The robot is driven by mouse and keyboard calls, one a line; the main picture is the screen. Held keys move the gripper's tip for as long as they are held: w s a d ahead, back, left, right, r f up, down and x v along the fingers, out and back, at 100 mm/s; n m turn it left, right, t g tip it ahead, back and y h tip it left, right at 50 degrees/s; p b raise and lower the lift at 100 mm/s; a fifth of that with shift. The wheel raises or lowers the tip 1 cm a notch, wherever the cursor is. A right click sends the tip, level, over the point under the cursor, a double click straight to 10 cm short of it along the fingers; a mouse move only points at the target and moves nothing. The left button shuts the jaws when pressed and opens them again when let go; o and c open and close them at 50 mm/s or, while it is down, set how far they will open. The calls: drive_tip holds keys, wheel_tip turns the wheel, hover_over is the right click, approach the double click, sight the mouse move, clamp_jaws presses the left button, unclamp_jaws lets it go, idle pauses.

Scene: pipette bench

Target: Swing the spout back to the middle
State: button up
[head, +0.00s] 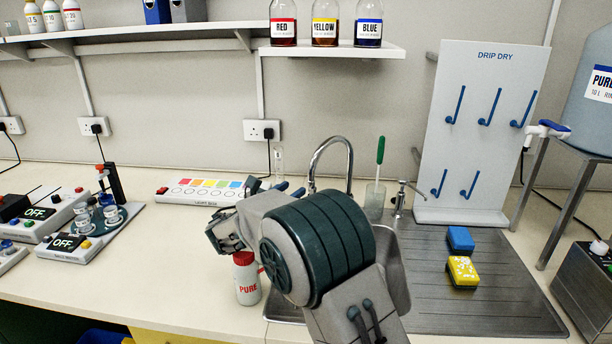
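The curved metal spout (331,142) arches up behind my arm at the back of the sink (394,272). One leg of the arch comes down on the left and one on the right. Their lower parts are hidden or hard to make out, so I cannot tell exactly where the spout's mouth points. A small metal tap with a lever (399,197) stands to the right of the arch. My gripper (222,238) is left of the spout and apart from it, above the bench. Its fingers are small and dark here, and I cannot tell whether they are open. My arm covers much of the sink.
A beaker with a green-handled brush (376,193) stands right of the spout. A light box (205,192) lies behind. Blue (460,239) and yellow (462,271) sponges lie on the drainer.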

sight(309, 178)
drive_tip(key=p+x, duration=0.1)
drive_tip(key=x, duration=0.9)
drive_tip(key=shift+p, duration=0.4)
drive_tip(key=shift+c, duration=0.3)
